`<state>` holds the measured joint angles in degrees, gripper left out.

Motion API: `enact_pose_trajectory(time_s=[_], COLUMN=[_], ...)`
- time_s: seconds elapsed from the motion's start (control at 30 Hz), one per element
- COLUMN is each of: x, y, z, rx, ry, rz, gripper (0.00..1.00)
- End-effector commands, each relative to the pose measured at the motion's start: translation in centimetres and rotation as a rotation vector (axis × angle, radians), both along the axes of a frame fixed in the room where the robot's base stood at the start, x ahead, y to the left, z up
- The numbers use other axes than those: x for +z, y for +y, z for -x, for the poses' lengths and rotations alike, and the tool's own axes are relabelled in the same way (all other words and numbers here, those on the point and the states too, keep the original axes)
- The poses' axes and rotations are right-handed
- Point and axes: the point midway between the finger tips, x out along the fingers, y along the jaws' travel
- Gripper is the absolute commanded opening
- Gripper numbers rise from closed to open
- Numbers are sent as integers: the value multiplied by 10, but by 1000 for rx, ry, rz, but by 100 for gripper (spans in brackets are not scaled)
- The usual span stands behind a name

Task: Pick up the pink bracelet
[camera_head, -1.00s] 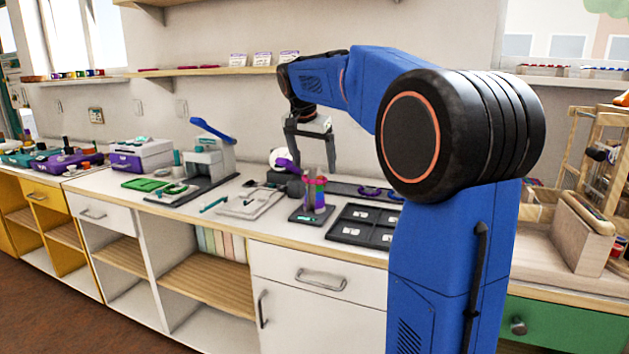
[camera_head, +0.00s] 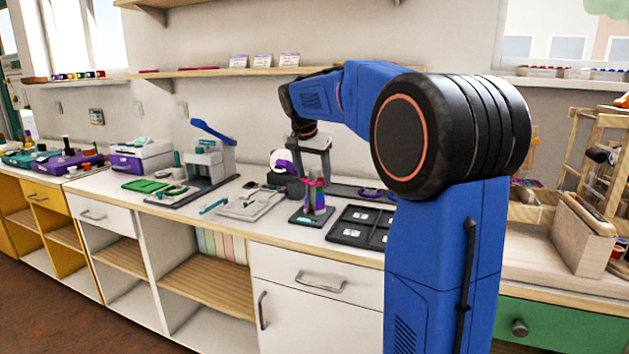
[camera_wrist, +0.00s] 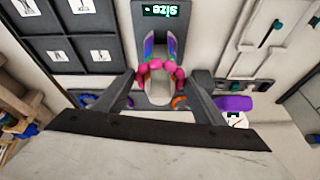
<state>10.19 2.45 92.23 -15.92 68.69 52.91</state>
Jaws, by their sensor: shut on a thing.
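The pink bracelet (camera_wrist: 160,70) is a ring of pink beads around the upper part of a rainbow-striped sizing cone in the wrist view. In the head view, a small pink patch of it (camera_head: 316,183) shows near my fingertips. My gripper (camera_wrist: 162,80) is shut on the bracelet, with one finger at each side of it. From the head, my gripper (camera_head: 312,175) points straight down over the cone. The cone (camera_head: 319,200) stands upright on a dark base (camera_head: 312,217). In the wrist view the base has a lit "size" display (camera_wrist: 160,10).
A dark compartment tray (camera_head: 347,238) lies right of the cone. A grey board (camera_head: 250,205) lies to the left. A purple bracelet (camera_head: 370,192) lies behind on a dark strip. A lever press (camera_head: 207,160) stands farther left. A shelf (camera_head: 215,71) hangs on the wall behind.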

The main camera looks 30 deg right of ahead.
Motion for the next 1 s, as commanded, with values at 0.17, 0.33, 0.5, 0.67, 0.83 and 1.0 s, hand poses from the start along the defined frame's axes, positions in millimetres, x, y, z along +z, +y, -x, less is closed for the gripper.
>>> enact_pose_trajectory(time_s=[0.17, 0.33, 0.5, 0.67, 0.83, 1.0], x=[4, 21, 43, 62, 71, 71], y=[0, 0, 0, 0, 8, 24], z=[0, 0, -1, -1, 6, 19], rx=[-1, -1, 1, 0, 1, 2], ry=[-2, -2, -2, -2, 0, -1], rz=[0, 0, 0, 0, 0, 1], gripper=[39, 39, 39, 39, 39, 39])
